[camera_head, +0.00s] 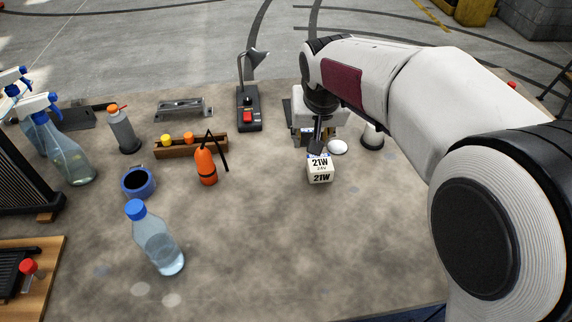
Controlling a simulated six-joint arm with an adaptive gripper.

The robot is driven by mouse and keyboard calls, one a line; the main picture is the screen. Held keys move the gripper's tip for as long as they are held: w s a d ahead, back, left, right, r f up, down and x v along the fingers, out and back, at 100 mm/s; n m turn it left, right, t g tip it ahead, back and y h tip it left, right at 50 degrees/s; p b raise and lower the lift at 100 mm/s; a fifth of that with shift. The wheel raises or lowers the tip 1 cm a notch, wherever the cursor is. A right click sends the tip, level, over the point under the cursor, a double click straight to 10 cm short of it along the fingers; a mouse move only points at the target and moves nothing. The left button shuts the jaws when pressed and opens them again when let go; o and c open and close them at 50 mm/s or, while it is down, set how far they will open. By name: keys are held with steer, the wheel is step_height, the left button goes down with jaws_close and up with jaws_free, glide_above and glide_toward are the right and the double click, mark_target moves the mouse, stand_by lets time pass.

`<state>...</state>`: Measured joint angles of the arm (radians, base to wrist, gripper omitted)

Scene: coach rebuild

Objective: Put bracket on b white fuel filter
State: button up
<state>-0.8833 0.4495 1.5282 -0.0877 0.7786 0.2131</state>
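My gripper (317,145) points down at the right of centre, just above and behind a small white box (320,172) marked 21W 24V. I see it nearly edge-on, so whether its fingers are open or hold anything is unclear. A pale blocky thing (339,122) stands behind the gripper and is partly hidden by it. A white upright piece with a dark base (372,136), possibly a filter, stands to its right, partly covered by my arm. A grey metal piece that may be the bracket (183,108) lies at the back left, well away from the gripper.
A desk lamp (249,108) stands left of the gripper. An orange bottle (206,166), a wooden holder (178,149), a blue ring-shaped item (138,182) and a clear bottle (158,242) are further left. A white round piece (338,147) lies beside the gripper. The front middle of the table is clear.

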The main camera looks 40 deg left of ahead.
glide_above(265, 180)
steer(key=s, duration=0.1)
steer(key=f, duration=0.1)
steer(key=shift+d+f+n, duration=0.1)
steer(key=shift+d+n, duration=0.3)
steer(key=shift+d, duration=0.05)
steer(key=shift+f, duration=2.55)
steer(key=shift+f, duration=0.1)
steer(key=shift+f, duration=2.4)
steer(key=o, duration=1.1)
steer(key=shift+f, duration=0.15)
steer(key=shift+o, duration=0.2)
